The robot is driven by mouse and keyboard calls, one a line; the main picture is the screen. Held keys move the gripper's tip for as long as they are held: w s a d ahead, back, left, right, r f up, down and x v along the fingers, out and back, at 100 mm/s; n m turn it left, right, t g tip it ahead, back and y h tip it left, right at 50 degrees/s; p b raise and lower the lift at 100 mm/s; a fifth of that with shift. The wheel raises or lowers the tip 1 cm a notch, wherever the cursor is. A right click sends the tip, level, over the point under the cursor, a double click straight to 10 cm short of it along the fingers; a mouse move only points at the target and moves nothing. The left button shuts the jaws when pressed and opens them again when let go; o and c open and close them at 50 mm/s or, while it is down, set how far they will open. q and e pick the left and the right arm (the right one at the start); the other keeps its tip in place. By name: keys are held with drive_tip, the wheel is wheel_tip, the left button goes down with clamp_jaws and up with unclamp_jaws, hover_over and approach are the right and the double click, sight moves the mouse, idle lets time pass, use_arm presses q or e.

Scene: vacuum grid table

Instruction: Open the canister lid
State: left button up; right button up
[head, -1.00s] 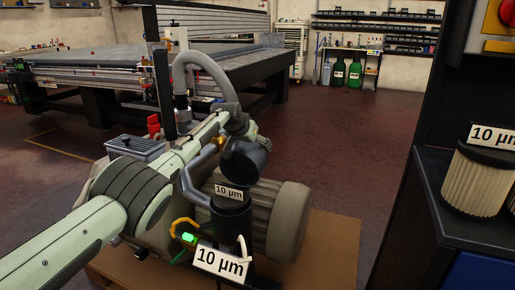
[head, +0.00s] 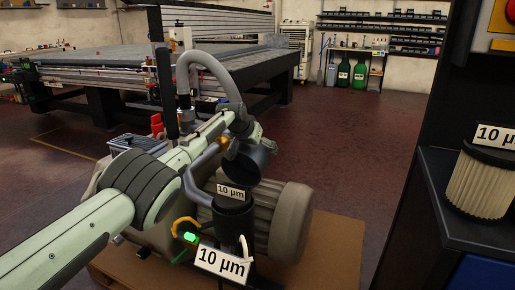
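The black canister (head: 234,220) stands upright on the grey pump in the head view, with a "10 µm" sign (head: 222,262) at its front. Its dark round lid (head: 252,162) is raised and tilted above it, apart from the rim at the front. A smaller "10 µm" label (head: 230,191) shows at the canister's top. My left arm comes in from the left, and my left gripper (head: 250,132) is at the top of the lid. Its fingers are small and partly hidden, so their opening is unclear. My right gripper is out of view.
The pump's ribbed motor (head: 290,218) lies right of the canister, on a brown pallet (head: 335,248). A grey hose (head: 212,66) arches behind. A pleated filter (head: 482,183) stands on a dark shelf at right. The long grid table (head: 90,62) is behind; open floor lies between.

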use_arm(q)
drive_tip(key=shift+w+a+r, duration=0.1)
drive_tip(key=shift+a+r, duration=0.05)
drive_tip(key=shift+a, duration=0.05)
drive_tip(key=shift+s+a+r, duration=0.2)
drive_tip(key=shift+s+r, duration=0.1)
drive_tip(key=shift+r, duration=0.25)
drive_tip(key=v, duration=1)
drive_tip(key=shift+s, duration=0.35)
